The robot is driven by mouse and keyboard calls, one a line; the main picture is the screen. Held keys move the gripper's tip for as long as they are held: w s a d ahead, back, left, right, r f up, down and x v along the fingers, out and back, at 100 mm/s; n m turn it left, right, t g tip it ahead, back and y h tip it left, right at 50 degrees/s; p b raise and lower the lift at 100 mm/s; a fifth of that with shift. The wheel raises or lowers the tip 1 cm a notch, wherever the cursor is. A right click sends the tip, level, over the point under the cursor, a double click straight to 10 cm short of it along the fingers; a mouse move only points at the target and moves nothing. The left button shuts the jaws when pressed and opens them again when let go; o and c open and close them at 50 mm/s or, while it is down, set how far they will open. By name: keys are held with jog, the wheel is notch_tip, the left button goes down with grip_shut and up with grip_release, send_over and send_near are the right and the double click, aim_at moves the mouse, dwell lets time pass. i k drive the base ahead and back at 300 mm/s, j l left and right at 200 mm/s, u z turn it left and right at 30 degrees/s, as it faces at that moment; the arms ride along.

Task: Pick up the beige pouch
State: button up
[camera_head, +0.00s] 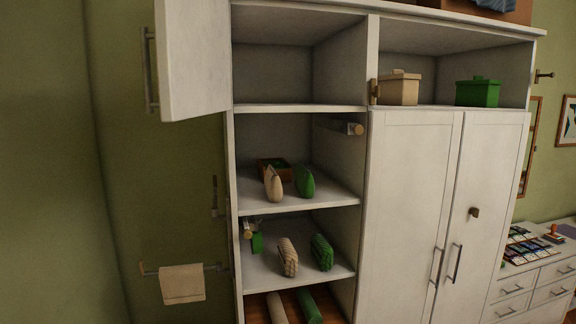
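A smooth beige item with a pointed top, looking like the beige pouch (273,184), stands on the middle open shelf (335,196) of a white cabinet. A similar green pouch (305,181) stands just to its right. On the shelf below, a ribbed beige item (288,256) leans beside a ribbed green one (321,252); I cannot tell whether these are pouches too. My gripper is not in view.
A brown box (268,164) sits behind the pouches. An open cabinet door (193,60) juts out at the upper left. Beige (399,88) and green (478,92) lidded boxes stand upper right. A towel (182,284) hangs left. The top left compartment looks empty.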

aim_at(274, 188)
jog(key=i+l+u, duration=0.15)
jog(key=i+l, duration=0.15)
jog(key=i+l+u, duration=0.35)
jog(key=i+l, duration=0.15)
jog(key=l, duration=0.2)
jog(key=i+l+u, duration=0.2)
jog(key=l, duration=0.2)
jog(key=i+l+u, duration=0.15)
jog(key=l, duration=0.25)
